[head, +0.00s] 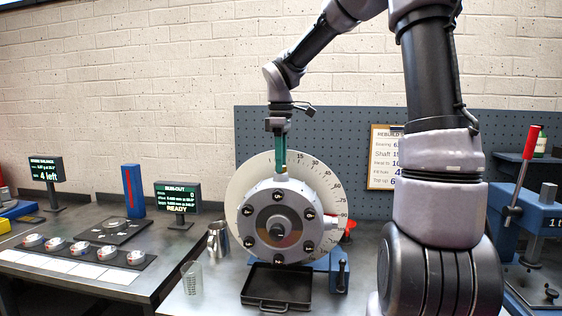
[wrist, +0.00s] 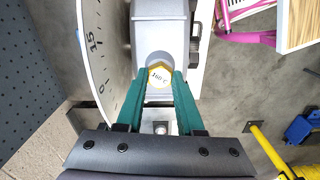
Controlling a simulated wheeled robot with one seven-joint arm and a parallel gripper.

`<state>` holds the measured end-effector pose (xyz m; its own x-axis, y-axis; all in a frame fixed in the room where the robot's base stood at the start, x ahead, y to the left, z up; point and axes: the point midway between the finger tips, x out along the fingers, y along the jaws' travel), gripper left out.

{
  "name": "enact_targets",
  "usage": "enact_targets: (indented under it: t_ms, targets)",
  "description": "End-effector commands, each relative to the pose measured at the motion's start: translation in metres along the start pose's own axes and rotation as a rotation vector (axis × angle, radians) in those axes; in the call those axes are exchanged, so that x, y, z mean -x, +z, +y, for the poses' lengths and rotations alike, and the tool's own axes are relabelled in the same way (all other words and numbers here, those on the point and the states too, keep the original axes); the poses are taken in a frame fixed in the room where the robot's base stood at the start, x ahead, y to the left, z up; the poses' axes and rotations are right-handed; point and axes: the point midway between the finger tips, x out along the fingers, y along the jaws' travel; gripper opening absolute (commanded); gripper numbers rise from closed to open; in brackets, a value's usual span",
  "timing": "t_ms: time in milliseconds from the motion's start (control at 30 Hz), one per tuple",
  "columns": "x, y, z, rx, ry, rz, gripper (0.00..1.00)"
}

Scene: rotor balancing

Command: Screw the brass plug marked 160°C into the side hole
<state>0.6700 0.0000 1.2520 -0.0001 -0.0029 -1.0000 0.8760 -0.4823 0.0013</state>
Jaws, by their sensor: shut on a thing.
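The brass plug (wrist: 160,75) is a yellow hexagon with a white face marked 160°C. My gripper (wrist: 161,82) is shut on it, a green finger on each side. In the head view my gripper (head: 281,168) points straight down at the top of the round grey housing (head: 263,199). How far the plug sits in a hole is hidden. A small red and light fitting (head: 329,219) is on the housing's right side; I cannot tell whether it covers the side hole.
A white degree disc (head: 248,182) stands close behind the housing. A black tray (head: 275,303) lies in front. A metal jug (head: 217,240) and a clear beaker (head: 191,278) stand to the left. Several small dishes (head: 82,249) sit on the left bench. A red-handled press (head: 531,142) is at right.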

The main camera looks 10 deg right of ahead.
Motion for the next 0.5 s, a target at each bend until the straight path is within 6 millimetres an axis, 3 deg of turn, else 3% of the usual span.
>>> enact_targets:
  t_ms: [500]
  targets:
    - [-0.0021,-0.0006,-0.0021,-0.824,-0.004,-0.003,0.0]
